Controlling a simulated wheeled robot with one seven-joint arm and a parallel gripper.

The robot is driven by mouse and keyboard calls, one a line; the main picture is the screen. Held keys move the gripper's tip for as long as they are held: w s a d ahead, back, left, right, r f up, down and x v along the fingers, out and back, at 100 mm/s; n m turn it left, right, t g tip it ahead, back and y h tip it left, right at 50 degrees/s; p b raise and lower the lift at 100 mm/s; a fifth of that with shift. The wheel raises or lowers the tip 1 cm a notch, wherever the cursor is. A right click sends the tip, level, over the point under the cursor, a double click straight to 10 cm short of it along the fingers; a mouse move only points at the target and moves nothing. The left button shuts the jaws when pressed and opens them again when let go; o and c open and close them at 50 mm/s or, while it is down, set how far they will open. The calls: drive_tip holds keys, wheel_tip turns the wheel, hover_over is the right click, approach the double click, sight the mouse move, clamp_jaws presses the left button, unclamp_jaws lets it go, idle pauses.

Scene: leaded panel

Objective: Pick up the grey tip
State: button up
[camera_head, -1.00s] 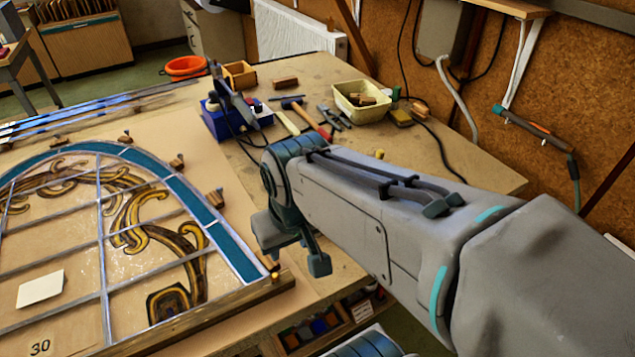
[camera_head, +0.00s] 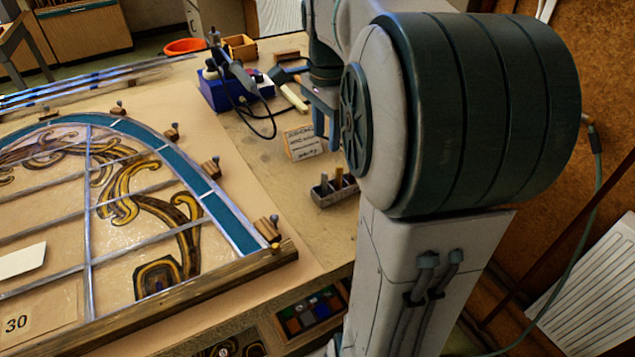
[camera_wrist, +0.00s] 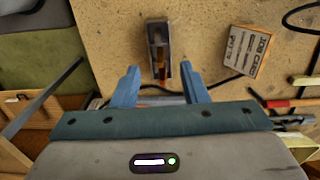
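A small dark grey holder (camera_head: 333,198) stands on the bench, with a few short tips standing in it. One tip looks grey (camera_head: 324,183); another looks brownish (camera_head: 339,179). In the wrist view the holder (camera_wrist: 166,70) lies ahead, between the directions of my two fingers. A pale grey piece shows at its far end and a copper-brown one nearer; I cannot tell their exact shapes. My gripper (camera_wrist: 160,67) is open and empty, its blue fingers apart. In the head view my gripper (camera_head: 322,125) points down behind the holder, partly hidden by my arm.
A lettered card block (camera_head: 303,143) stands close beside the holder. A blue soldering station (camera_head: 232,88) with a cable is farther back. The leaded panel (camera_head: 110,215) with wooden blocks and nails fills the left. Tools and a cable lie near my fingers.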

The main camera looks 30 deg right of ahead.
sight(325, 173)
wheel_tip(325, 173, down, 6)
drive_tip(key=shift+f, duration=0.1)
drive_tip(key=f, duration=0.5)
drive_tip(key=shift+s+a+f+b, duration=0.1)
drive_tip(key=shift+s+a+b, duration=0.05)
drive_tip(key=shift+a+b, duration=0.15)
clamp_jaws()
